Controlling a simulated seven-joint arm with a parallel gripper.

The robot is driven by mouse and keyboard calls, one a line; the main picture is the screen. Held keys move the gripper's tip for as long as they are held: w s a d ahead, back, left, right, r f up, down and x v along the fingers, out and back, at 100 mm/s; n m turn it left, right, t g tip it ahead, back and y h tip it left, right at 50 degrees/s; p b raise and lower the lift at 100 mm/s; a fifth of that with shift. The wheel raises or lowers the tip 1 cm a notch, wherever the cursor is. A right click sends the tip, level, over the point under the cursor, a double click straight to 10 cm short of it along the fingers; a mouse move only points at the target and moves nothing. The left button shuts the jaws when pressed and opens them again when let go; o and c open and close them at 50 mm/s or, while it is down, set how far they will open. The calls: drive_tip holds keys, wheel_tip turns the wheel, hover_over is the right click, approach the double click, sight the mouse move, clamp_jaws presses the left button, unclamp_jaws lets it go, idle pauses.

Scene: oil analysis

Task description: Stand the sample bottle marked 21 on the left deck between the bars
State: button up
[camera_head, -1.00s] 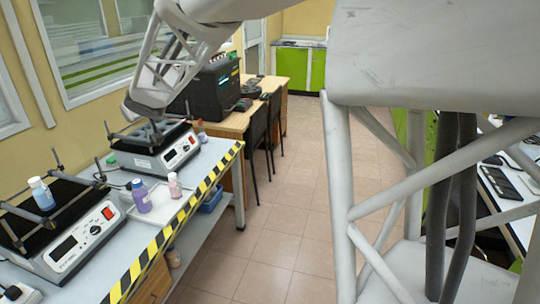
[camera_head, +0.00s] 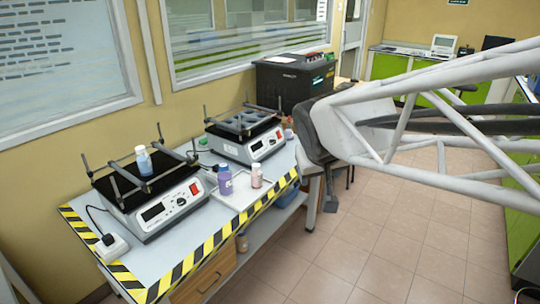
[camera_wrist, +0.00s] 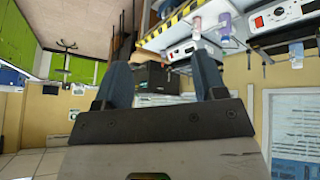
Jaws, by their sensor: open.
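A blue bottle with a white cap (camera_head: 144,161) stands upright on the black left deck (camera_head: 113,186), near its back bar. I cannot read any number on the bottles. In the wrist view, upside down, the purple bottle (camera_wrist: 224,28) and the pink bottle (camera_wrist: 196,24) show at the top. My gripper (camera_wrist: 160,82) is open with nothing between its fingers, away from the bottles.
A second shaker (camera_head: 245,124) with a holed deck stands behind and right of the left one. Upright posts and bars frame both decks. A black machine (camera_head: 293,82) stands beyond. The floor to the right is open.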

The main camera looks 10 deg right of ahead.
drive_tip(key=s+f+g, duration=0.1)
drive_tip(key=s+f, duration=0.1)
drive_tip(key=s, duration=0.6)
drive_tip(key=s+f+g+y, duration=0.1)
drive_tip(key=s+f+g, duration=0.1)
drive_tip(key=s, duration=0.6)
drive_tip(key=shift+a+f+m+y, duration=0.3)
drive_tip(key=shift+f, duration=0.45)
